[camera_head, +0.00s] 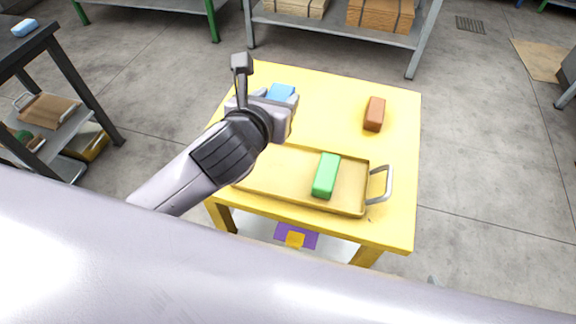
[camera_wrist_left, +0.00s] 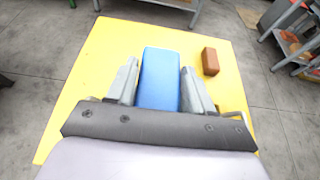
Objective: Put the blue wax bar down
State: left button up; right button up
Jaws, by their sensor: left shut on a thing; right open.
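The blue wax bar (camera_head: 282,92) is between the fingers of my left gripper (camera_head: 277,101), over the far left part of the yellow table (camera_head: 330,87). In the left wrist view the bar (camera_wrist_left: 160,72) lies lengthwise between the two grey fingers, and the gripper (camera_wrist_left: 159,82) is shut on it. The bar's near end is hidden by the gripper. I cannot tell whether its underside touches the tabletop. My right gripper is not in view.
A tray (camera_head: 270,194) with a metal handle (camera_head: 388,184) holds a green bar (camera_head: 326,176) at the table's near side. A brown bar (camera_head: 374,114) lies at the far right, also in the wrist view (camera_wrist_left: 210,61). The tabletop between the blue and brown bars is clear.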

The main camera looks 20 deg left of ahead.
pick_arm(q)
jog(key=b, duration=0.4)
send_over(279, 170)
notch_tip(279, 170, down, 13)
jog(key=shift+r, duration=0.15)
notch_tip(279, 170, down, 4)
jog(key=shift+f+b, duration=0.1)
jog(key=shift+b, duration=0.4)
jog(key=shift+f, duration=0.15)
pick_arm(e)
jog(key=f, duration=0.2)
jog(key=w+a+f, duration=0.1)
pick_arm(q)
jog(key=o, duration=1.1)
pick_arm(e)
jog(key=shift+a, duration=0.1)
pick_arm(q)
jog(key=shift+o, duration=0.2)
